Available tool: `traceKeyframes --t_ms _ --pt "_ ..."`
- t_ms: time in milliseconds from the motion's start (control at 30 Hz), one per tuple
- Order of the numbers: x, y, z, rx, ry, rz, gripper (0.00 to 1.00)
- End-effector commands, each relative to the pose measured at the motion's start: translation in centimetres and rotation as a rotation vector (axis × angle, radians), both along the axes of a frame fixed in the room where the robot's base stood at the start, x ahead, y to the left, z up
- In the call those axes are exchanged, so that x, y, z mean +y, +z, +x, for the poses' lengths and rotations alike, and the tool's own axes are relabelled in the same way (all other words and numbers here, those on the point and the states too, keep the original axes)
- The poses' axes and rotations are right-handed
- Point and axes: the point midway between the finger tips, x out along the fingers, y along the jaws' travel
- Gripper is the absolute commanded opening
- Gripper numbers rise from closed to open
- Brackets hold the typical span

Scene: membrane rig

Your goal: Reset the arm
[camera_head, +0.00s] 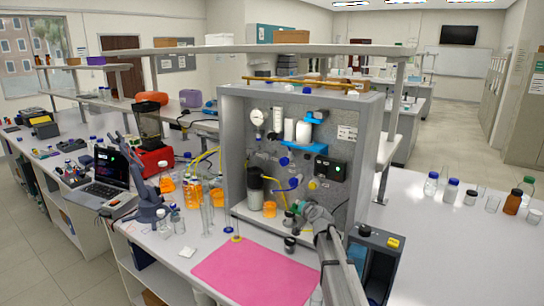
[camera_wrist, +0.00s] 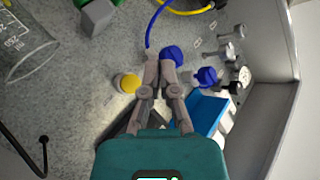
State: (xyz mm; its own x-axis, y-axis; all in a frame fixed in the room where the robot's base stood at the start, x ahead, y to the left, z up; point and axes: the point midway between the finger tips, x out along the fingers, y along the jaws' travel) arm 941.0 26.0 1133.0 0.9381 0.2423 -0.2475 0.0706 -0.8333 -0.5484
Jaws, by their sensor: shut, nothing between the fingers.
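My gripper (camera_wrist: 160,62) is shut and empty, its two fingertips side by side in the wrist view. In the head view my gripper (camera_head: 290,212) is at the open front of the grey rig cabinet (camera_head: 233,150), low and right of centre. A blue round knob (camera_wrist: 173,55) shows right beside the fingertips; I cannot tell whether they touch. A second blue knob (camera_wrist: 207,76) is to the right. A yellow-and-white cap (camera_wrist: 127,83) lies to the left of the fingers.
A blue hose (camera_wrist: 152,22) runs up from near the fingertips. A glass beaker (camera_wrist: 25,45) shows at left. A pink mat (camera_head: 250,272) lies before the cabinet. Bottles (camera_head: 450,190) stand on the right bench. A dark-and-grey box (camera_head: 378,258) stands right of my arm.

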Motion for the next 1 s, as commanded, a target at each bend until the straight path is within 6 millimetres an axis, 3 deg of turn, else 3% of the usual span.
traceKeyframes --t_ms 233,433,600,800,1000 --pt "2.5 -4.5 -8.7 0.232 0.171 -0.133 0.0" --pt "2.8 -8.5 -16.8 0.474 0.275 -0.256 0.0" --pt "1.8 -11.3 -24.3 0.698 0.323 -0.357 0.0" --pt "-0.3 -13.4 -33.0 0.964 0.33 -0.466 0.0" --pt "-2.1 -14.0 -38.7 1.148 0.308 -0.531 0.0"
